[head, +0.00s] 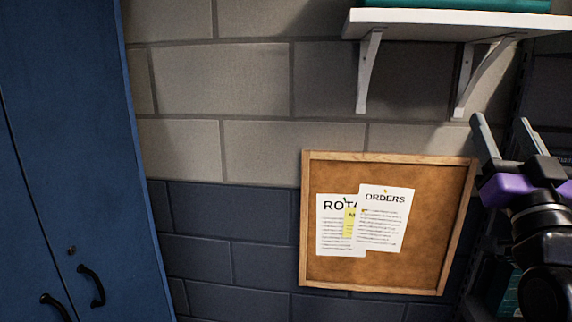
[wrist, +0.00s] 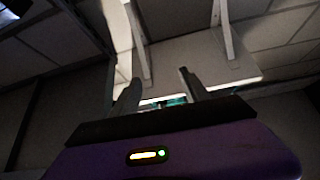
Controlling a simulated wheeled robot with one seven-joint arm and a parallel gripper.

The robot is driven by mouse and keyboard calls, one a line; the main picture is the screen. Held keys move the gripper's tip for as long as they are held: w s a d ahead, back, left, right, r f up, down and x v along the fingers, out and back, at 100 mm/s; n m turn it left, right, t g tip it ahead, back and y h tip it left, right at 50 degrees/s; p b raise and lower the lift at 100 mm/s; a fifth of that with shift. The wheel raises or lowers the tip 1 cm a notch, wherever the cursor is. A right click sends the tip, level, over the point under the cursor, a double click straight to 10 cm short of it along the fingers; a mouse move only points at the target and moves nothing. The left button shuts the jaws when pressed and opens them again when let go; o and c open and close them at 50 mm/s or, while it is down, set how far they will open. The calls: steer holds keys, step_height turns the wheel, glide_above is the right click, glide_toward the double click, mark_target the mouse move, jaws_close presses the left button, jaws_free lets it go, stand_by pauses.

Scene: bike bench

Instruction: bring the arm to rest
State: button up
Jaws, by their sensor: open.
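My gripper (head: 505,138) is raised at the right side of the head view, pointing up, with its two grey fingers apart and nothing between them. It stands in front of the wall, to the right of the cork board and below the right end of the white shelf in the picture. In the wrist view my gripper (wrist: 158,88) also shows its two dark fingers spread and empty. Most of my arm is outside the head view.
A white wall shelf (head: 450,25) on brackets (head: 369,70) hangs at the top right. A cork board (head: 430,265) with pinned papers (head: 382,222) is on the block wall. A blue cabinet (head: 80,150) with dark handles (head: 91,286) stands at the left. Bare wall lies between.

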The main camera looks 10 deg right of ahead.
steer(key=s+a+f+n+y, duration=0.1)
steer(key=s+a+f, duration=0.25)
steer(key=f, duration=0.45)
steer(key=s+a+f+g+y, duration=0.1)
steer(key=s+a+f, duration=0.25)
steer(key=f, duration=0.45)
steer(key=s+a+f+n+y, duration=0.1)
steer(key=s+a+f, duration=0.25)
steer(key=f, duration=0.45)
steer(key=s+a+f+n+g+y, duration=0.1)
steer(key=s+a+f+g+y, duration=0.1)
steer(key=s+f, duration=0.7)
steer(key=s+a+f+n+g+y, duration=0.1)
steer(key=s+a+f+g+y, duration=0.2)
steer(key=s+f, duration=0.7)
steer(key=s+a+g, duration=0.2)
steer(key=s+a, duration=0.2)
steer(key=s, duration=0.3)
steer(key=shift+s+n+g, duration=0.3)
steer(key=shift+s, duration=0.05)
steer(key=shift+d, duration=0.1)
